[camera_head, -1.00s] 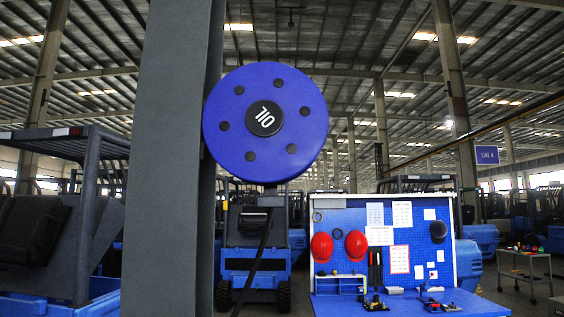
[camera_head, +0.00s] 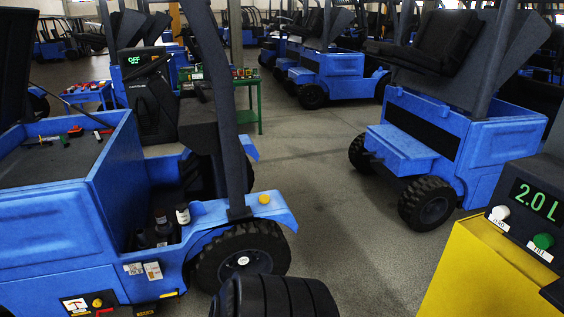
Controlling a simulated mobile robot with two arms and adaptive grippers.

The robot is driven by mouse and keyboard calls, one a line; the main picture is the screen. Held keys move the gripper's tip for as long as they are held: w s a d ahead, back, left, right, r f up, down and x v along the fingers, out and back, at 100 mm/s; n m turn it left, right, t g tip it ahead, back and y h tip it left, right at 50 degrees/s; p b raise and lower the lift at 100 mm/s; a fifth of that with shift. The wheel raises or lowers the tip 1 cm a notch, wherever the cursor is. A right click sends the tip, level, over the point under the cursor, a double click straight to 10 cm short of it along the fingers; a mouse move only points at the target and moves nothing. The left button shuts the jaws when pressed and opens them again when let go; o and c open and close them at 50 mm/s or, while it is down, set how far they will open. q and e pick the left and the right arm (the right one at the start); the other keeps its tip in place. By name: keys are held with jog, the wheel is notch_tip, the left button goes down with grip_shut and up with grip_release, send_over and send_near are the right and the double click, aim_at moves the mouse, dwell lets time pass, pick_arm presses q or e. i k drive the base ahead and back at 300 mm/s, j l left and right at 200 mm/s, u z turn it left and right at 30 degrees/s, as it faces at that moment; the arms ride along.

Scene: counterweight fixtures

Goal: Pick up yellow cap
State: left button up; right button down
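A small round yellow cap (camera_head: 264,199) sits on the blue fender (camera_head: 240,212) of the near forklift, above its front wheel. It is in plain view and nothing touches it from above. Neither of my grippers shows in the head view.
The near blue forklift (camera_head: 50,218) fills the left, with bottles (camera_head: 183,214) in its step well and tools on its deck. A black ribbed object (camera_head: 274,297) is at the bottom. A yellow machine with a 2.0 L display (camera_head: 482,275) stands right. Grey floor (camera_head: 335,215) lies clear between.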

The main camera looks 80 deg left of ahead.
aim_at(264, 199)
jog(key=u, duration=3.8)
jog(key=i+l, duration=0.2)
jog(key=l, duration=0.15)
jog(key=u, duration=0.05)
